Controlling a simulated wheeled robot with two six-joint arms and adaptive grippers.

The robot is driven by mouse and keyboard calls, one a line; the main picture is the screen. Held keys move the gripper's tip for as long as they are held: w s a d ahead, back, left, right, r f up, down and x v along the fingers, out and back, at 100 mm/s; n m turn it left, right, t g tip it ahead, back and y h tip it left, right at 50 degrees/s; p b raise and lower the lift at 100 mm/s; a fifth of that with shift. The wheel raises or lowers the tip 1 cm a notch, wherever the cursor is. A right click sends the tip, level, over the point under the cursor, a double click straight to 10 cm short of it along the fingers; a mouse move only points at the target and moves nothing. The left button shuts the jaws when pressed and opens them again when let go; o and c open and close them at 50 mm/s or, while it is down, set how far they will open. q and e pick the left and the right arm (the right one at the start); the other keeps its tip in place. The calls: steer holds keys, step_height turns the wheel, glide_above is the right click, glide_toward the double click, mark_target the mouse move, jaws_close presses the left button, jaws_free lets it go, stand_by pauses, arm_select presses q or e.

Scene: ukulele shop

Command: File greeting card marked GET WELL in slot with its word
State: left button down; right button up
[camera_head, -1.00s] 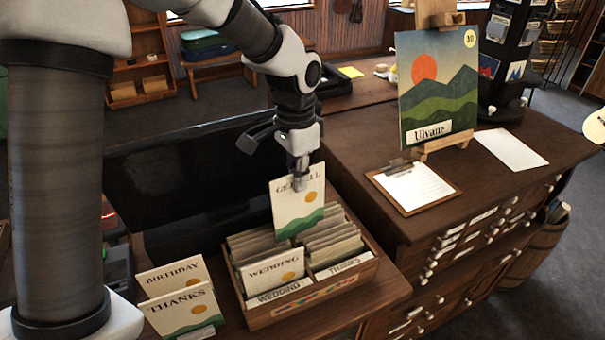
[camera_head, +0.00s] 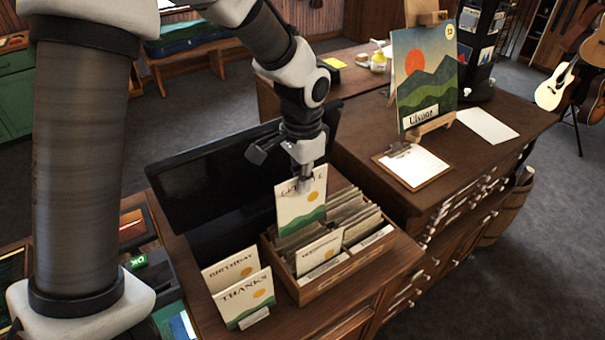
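The GET WELL card (camera_head: 301,212) is cream with an orange sun and green hills. My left gripper (camera_head: 304,184) is shut on its top edge, covering part of the words, and holds it upright. The card is at the back left of the wooden card box (camera_head: 345,270). Its lower edge is close to the filed cards there; I cannot tell whether it is between them. The box has two rows of cards with labels at the front. A WEDDING card (camera_head: 320,251) stands at the front of the left row. My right gripper is not in view.
BIRTHDAY (camera_head: 232,269) and THANKS (camera_head: 243,299) cards stand left of the box. A dark screen (camera_head: 205,180) is behind it. A clipboard (camera_head: 412,168) and a painting on an easel (camera_head: 424,78) are on the cabinet to the right.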

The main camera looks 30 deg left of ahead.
mark_target(302, 218)
arm_select(q)
steer(key=shift+s+f+b, duration=0.1)
steer(key=shift+f+b, duration=2.25)
steer(key=shift+f, duration=1)
step_height(302, 218, down, 2)
steer(key=shift+f+b, duration=0.1)
steer(key=shift+b, duration=0.5)
steer(key=shift+f+b, duration=0.7)
steer(key=shift+f, duration=0.7)
steer(key=c, duration=1.2)
jaws_free()
steer(key=shift+c, duration=0.2)
steer(key=shift+r, duration=0.15)
